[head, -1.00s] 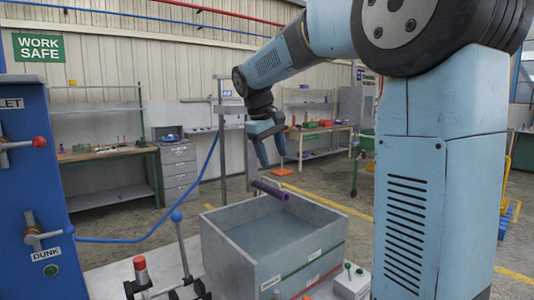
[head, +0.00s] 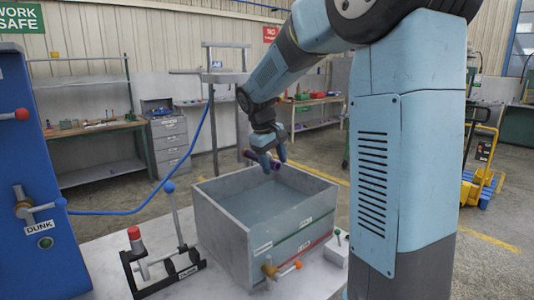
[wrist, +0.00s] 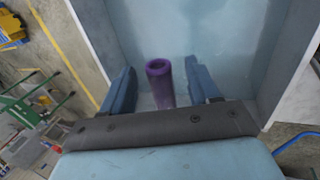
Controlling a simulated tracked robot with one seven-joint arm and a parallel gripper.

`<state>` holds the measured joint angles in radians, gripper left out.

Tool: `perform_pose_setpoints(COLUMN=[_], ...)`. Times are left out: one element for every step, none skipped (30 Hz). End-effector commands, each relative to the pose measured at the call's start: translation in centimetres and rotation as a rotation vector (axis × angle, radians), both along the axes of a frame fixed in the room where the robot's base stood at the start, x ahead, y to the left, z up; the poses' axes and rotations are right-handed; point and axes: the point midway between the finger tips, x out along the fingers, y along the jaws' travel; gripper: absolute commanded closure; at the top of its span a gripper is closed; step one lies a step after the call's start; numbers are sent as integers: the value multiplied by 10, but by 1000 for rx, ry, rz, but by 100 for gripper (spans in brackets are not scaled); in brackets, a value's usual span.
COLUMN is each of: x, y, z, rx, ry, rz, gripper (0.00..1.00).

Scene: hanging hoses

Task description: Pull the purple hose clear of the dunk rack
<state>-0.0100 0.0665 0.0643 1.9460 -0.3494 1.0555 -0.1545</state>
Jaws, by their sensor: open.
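My gripper (head: 274,166) is open and points down over the grey water tank (head: 213,218) in the head view. The purple hose (head: 247,154) shows as a short piece behind and beside the fingers there; the rest is hidden. In the wrist view my open fingers (wrist: 160,68) stand on either side of the purple hose (wrist: 158,70), whose round hollow end faces the camera. A gap shows on both sides of it. A grey stand (head: 211,110) with a crossbar rises behind the tank; I cannot tell whether it is the dunk rack or how the hose meets it.
A blue cabinet (head: 30,170) with a DUNK label stands at left, a blue hose (head: 140,208) running from it. A black lever frame (head: 165,268) and a small switch box (head: 337,248) stand beside the tank.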

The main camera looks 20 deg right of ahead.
Motion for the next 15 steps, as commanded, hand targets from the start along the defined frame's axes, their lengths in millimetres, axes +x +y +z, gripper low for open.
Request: perform_pose_setpoints(x=[0,0,0,0,0,0,1,1,1,1,1,1,0,1,1], y=[-1,-1,-1,-2,-2,-2,-2,-2,-2,-1,-1,-1,-1,-1,-1], z=[-2,-3,-4,-5,-5,-5,-5,-5,-5,-5,-5,-5,-5,-5,-5], rx=[0,0,0,0,0,0,0,0,0,0,0,0,0,0,0], ry=[1,1,0,0,0,0,0,0,0,0,0,0,0,0,0], rz=[0,0,0,0,0,0,0,0,0,0,0,0,0,0,0], gripper=[39,39,39,39,39,39,39,39,39,39,39,40,43,46,50])
